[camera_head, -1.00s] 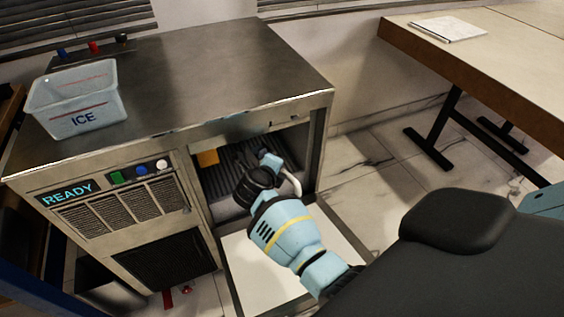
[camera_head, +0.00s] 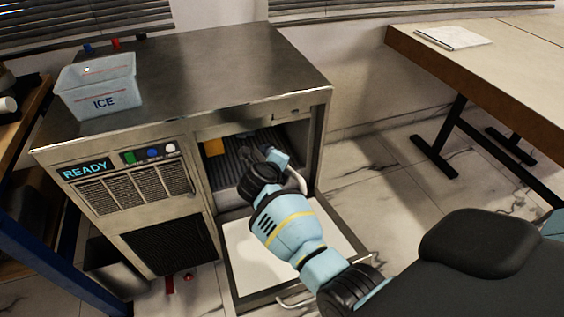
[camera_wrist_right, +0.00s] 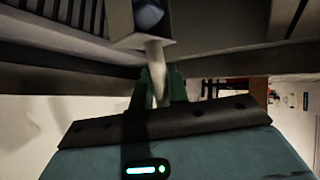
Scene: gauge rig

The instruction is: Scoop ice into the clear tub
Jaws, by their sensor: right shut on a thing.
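The clear tub (camera_head: 101,88), a pale see-through box lettered "ICE", stands on the left of the ice machine's steel top (camera_head: 215,65). No ice can be made out in it. My right arm reaches into the machine's open bin (camera_head: 232,170). My right gripper (camera_wrist_right: 158,88) is shut on a pale handle (camera_wrist_right: 155,58). The handle joins a grey scoop-like part (camera_wrist_right: 125,25), cut off by the frame top, with a bluish piece at it. In the head view the gripper's tips are small and partly hidden by my wrist. My left gripper is out of view.
The bin's lowered door (camera_head: 250,250) lies below my right arm. A yellow-orange piece (camera_head: 213,147) is at the bin's left. A table (camera_head: 500,70) with a paper pad (camera_head: 452,37) stands at the right. The steel top right of the tub is clear.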

